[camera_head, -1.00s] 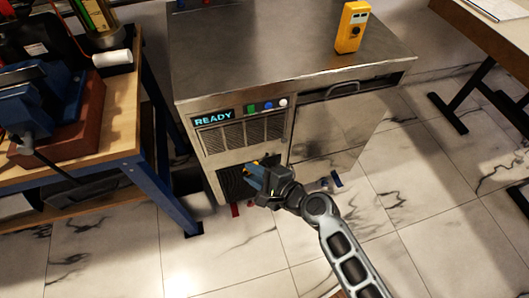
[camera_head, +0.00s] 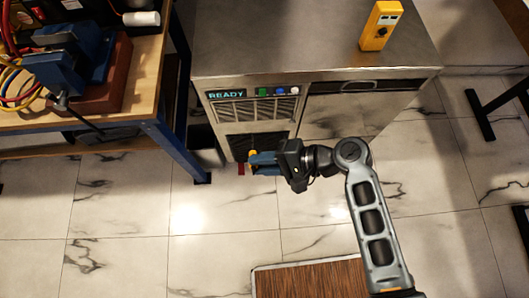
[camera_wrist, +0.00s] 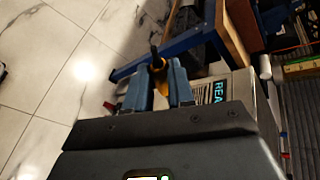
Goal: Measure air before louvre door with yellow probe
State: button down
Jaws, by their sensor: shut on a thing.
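My gripper (camera_head: 256,162) is shut on the yellow probe (camera_head: 253,153), near the lower front of the steel cabinet (camera_head: 315,66). In the wrist view, the probe (camera_wrist: 159,82) sits between my blue fingers (camera_wrist: 159,92), its dark tip pointing away from my palm. In the head view, the gripper lies sideways with its fingers toward the left. A slatted grille (camera_head: 258,110) is below the READY display (camera_head: 226,95). A darker louvred panel (camera_head: 245,143) is lower, partly hidden by the gripper. I cannot tell whether the probe touches it.
A yellow handheld meter (camera_head: 381,25) stands on the cabinet top. A wooden workbench (camera_head: 140,70) with a blue vise (camera_head: 75,58) and a blue leg is close on the left. A brown mat (camera_head: 312,280) lies on the floor in front. The marble floor (camera_head: 120,225) around it is clear.

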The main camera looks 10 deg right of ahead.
jog(key=w+f+b, duration=0.4)
jog(key=w+b, duration=0.2)
jog(key=shift+w+f, duration=0.25)
jog(key=shift+d, duration=0.15)
dwell(4.1)
